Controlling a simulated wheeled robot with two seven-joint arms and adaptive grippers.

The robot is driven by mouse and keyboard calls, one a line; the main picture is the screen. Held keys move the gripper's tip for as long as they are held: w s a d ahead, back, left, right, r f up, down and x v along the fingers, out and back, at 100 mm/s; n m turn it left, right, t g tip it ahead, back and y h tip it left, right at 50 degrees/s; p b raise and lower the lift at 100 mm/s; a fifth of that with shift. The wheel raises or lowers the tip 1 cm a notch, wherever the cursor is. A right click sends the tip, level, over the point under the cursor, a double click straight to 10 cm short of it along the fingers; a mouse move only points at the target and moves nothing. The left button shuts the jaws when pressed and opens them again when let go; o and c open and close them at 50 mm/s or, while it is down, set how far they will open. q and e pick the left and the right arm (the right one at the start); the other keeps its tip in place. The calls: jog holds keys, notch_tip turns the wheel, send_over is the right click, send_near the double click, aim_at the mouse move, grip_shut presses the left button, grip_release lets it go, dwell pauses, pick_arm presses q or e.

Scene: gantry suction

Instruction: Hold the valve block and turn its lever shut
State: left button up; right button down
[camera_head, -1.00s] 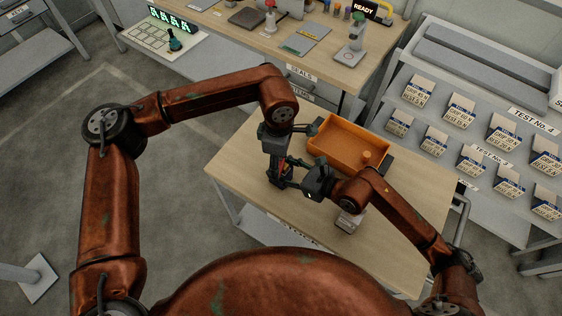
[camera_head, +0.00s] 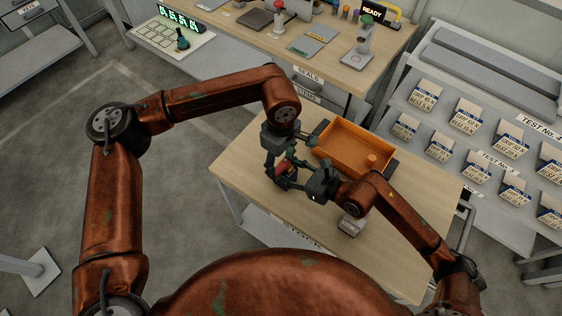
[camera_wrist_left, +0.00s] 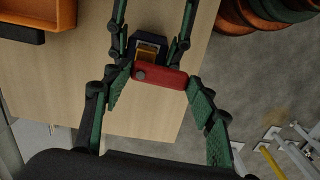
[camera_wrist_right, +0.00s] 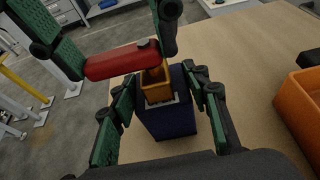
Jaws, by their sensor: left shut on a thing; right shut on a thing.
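The valve block (camera_wrist_right: 168,118) is a dark blue box with a yellow-brown part on top, upright just at or above the wooden table; I cannot tell if it touches. My right gripper (camera_wrist_right: 162,108) is shut on its sides. The red lever (camera_wrist_left: 160,75) lies across the top of the block, with a dark round pivot near one end. My left gripper (camera_wrist_left: 152,92) comes from above and is shut on the lever, one finger at each end. In the head view my left gripper (camera_head: 284,168) and right gripper (camera_head: 292,183) meet closely and mostly hide the block.
An orange tray (camera_head: 326,134) with a small orange piece inside stands on the table (camera_head: 245,165), just beyond the grippers. A small grey-white block (camera_head: 351,226) sits near my right forearm. A bench and a label rack stand behind.

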aim_at(281, 165)
pick_arm(q)
jog(key=o, duration=1.2)
jog(key=shift+c, duration=0.2)
jog(key=shift+r, duration=0.1)
notch_tip(281, 165, up, 12)
pick_arm(e)
jog(key=c, duration=1)
grip_release()
